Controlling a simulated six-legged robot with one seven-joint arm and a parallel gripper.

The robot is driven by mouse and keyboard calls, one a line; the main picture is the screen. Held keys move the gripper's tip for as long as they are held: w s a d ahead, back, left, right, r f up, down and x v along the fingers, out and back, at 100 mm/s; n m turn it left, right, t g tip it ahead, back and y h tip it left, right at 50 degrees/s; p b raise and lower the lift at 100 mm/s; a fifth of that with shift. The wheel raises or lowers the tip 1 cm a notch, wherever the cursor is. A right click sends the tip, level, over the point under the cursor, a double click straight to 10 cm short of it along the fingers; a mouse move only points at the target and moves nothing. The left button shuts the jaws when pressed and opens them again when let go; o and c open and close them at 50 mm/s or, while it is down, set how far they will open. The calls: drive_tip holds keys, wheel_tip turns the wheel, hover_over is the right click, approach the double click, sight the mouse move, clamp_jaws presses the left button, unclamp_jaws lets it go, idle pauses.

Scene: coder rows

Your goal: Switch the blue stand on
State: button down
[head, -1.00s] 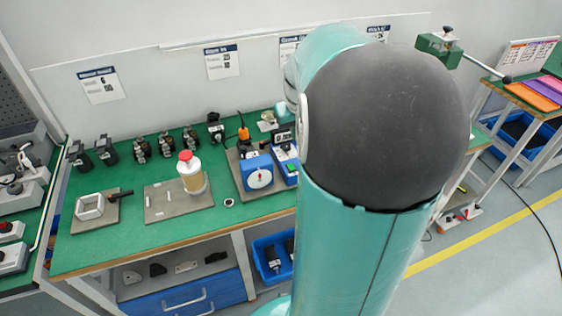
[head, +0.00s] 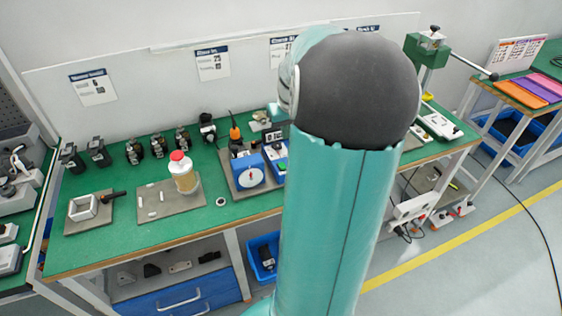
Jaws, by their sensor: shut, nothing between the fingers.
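A blue stand with a round white dial (head: 249,171) sits on a grey plate on the green bench, just left of my arm. A smaller blue box with a green spot (head: 277,155) stands close at its right, partly covered by my arm. An orange-tipped tool (head: 235,132) stands upright behind the stand. I cannot make out whether the stand is on. My arm rises through the middle of the picture and hides part of the bench. My gripper is not visible.
A red-topped jar (head: 184,172) stands on a plate to the left. A white square frame (head: 84,208) and several dark clamps (head: 132,149) are further left. A green press with a long lever (head: 430,50) stands at the right. The aisle at the front right is clear.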

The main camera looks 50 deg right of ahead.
sight(283, 167)
drive_tip(key=x, duration=0.8)
drive_tip(key=s+x, duration=0.1)
drive_tip(key=x, duration=0.4)
drive_tip(key=shift+a+f, duration=0.1)
drive_tip(key=shift+a, duration=0.2)
drive_tip(key=shift+f, duration=0.4)
